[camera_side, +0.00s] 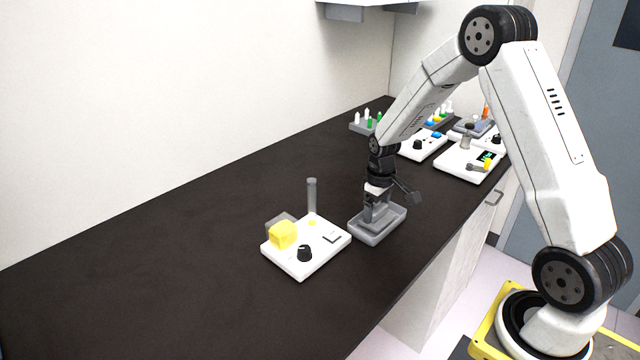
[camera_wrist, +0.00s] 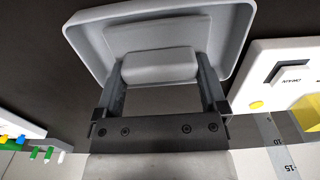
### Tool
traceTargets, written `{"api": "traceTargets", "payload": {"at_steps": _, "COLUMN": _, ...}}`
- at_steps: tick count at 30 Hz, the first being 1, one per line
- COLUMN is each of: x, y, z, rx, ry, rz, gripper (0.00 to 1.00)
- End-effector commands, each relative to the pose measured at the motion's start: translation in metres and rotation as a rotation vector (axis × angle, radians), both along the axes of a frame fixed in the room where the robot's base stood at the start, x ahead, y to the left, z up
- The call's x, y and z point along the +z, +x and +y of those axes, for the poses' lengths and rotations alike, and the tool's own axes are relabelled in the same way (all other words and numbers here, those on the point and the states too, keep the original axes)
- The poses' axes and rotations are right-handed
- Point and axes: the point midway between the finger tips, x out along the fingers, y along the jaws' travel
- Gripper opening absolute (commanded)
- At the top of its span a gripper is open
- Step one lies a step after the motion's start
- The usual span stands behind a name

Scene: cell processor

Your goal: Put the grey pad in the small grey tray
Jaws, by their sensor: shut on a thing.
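The small grey tray (camera_side: 376,236) stands on the dark bench, right of the white device with the yellow block. In the wrist view the tray (camera_wrist: 238,62) fills the upper middle, with a raised rim. The grey pad (camera_wrist: 158,66) is a rounded block between my two fingers, over the tray's inside. My gripper (camera_wrist: 160,88) is shut on the pad, a finger at each end. In the side view my gripper (camera_side: 378,212) points down over the tray. The pad is hard to make out there. I cannot tell whether the pad touches the tray floor.
Left of the tray is a white device (camera_side: 318,262) with a yellow block (camera_side: 283,235), a black knob (camera_side: 305,253) and an upright clear tube (camera_side: 312,196). Farther back are white devices (camera_side: 466,163) and a rack of vials (camera_side: 364,126). The bench's left side is clear.

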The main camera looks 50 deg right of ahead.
Motion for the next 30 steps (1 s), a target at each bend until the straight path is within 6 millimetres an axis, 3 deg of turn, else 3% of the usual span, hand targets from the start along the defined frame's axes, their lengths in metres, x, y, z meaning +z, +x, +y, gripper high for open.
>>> {"api": "traceTargets", "payload": {"at_steps": 4, "x": -0.0096, "y": 0.0, "z": 0.0, "rx": 0.0, "ry": 0.0, "rz": -0.001, "gripper": 0.26}}
{"api": "traceTargets", "payload": {"at_steps": 17, "x": -0.0132, "y": -0.0001, "z": 0.0, "rx": 0.0, "ry": 0.0, "rz": 0.0, "gripper": 0.26}}
{"api": "traceTargets", "payload": {"at_steps": 18, "x": -0.0134, "y": -0.0001, "z": 0.0, "rx": 0.0, "ry": 0.0, "rz": 0.0, "gripper": 0.98}}
{"api": "traceTargets", "payload": {"at_steps": 30, "x": -0.0101, "y": 0.0001, "z": -0.0001, "rx": 0.0, "ry": -0.001, "rz": -0.002, "gripper": 1.0}}
